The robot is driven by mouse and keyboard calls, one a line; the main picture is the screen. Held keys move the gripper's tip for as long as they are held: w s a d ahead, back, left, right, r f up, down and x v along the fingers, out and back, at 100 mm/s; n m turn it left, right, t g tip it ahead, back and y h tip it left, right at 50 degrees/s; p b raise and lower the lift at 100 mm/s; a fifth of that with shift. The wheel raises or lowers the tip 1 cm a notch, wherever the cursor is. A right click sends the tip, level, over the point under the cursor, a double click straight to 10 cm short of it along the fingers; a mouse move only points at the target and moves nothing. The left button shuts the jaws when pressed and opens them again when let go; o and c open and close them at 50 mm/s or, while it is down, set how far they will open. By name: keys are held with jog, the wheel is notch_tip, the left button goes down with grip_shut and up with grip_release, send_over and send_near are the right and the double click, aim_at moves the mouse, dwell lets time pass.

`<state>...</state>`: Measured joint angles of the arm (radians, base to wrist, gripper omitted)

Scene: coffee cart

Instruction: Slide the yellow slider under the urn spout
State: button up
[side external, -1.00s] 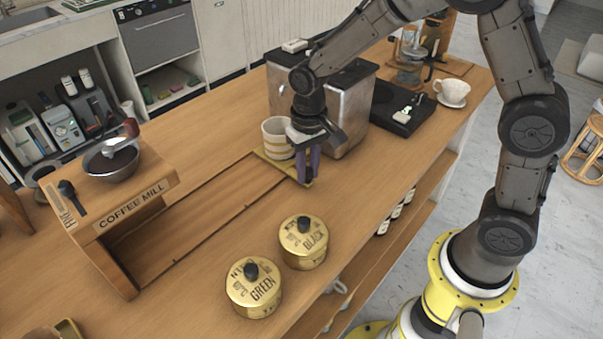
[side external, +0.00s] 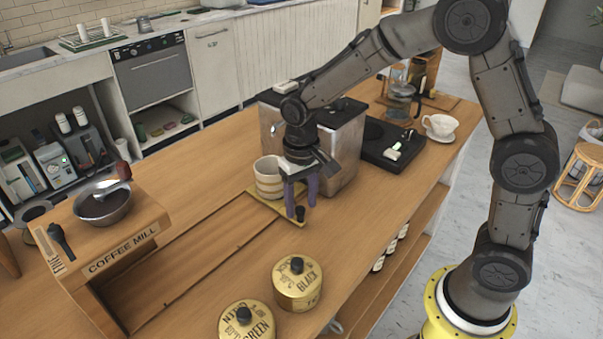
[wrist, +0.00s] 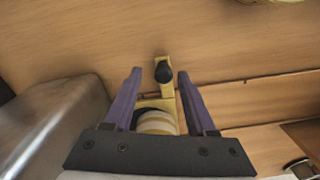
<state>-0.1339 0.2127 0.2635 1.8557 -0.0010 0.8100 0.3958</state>
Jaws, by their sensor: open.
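The yellow slider (side external: 263,201) is a flat plate at the right end of the groove in the counter, in front of the metal box-shaped machine (side external: 340,150). A cream striped mug (side external: 268,180) stands on it. The slider's narrow tab (wrist: 166,90) ends in a black knob (wrist: 163,72). My gripper (side external: 301,209) points down over the tab, its purple fingers open. In the wrist view my gripper (wrist: 159,74) has one finger on each side of the knob, with visible gaps.
The groove (side external: 205,265) runs left to the wooden coffee mill stand (side external: 120,250). Two gold canisters, black tea (side external: 298,290) and green tea (side external: 245,325), stand in front.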

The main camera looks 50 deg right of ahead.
notch_tip(320, 180, up, 12)
dwell(0.4)
jog(key=shift+r, duration=0.1)
jog(key=s+d+r+t, duration=0.4)
jog(key=s+r, duration=0.4)
jog(key=s, duration=0.4)
jog(key=s+d+f+n+t, duration=0.1)
jog(key=s+f+n, duration=0.2)
jog(key=s+f, duration=0.3)
jog(key=s, duration=0.3)
jog(key=shift+t, duration=0.3)
